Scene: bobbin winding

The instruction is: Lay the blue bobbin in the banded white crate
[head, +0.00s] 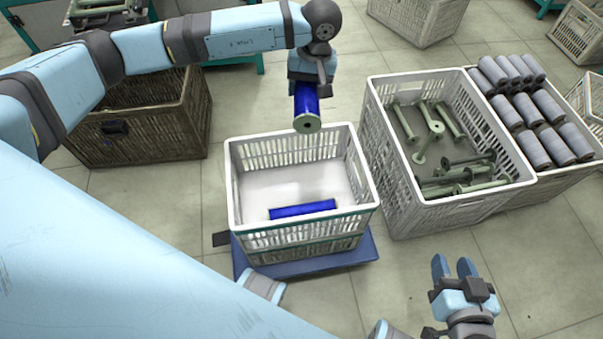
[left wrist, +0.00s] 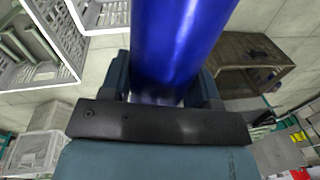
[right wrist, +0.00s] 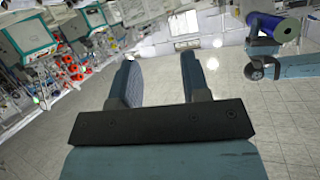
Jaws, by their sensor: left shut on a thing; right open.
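The blue bobbin (head: 307,103) hangs from my left gripper (head: 309,82), above the far rim of the banded white crate (head: 300,242). In the left wrist view the bobbin (left wrist: 178,45) fills the space between the fingers, and the gripper is shut on it. The right wrist view also shows the bobbin (right wrist: 287,30) at upper right. The banded white crate has green bands and stands on a blue base. Another blue bobbin (head: 303,209) lies inside it near the front wall. My right gripper (head: 456,268) is open and empty, right of the crate's front.
A white crate (head: 400,208) of green empty bobbins stands to the right, beside a crate of grey bobbins (head: 540,120). A brown wicker crate (head: 140,150) stands at left. The blue base (head: 310,264) sticks out under the banded crate. Floor is clear at the front right.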

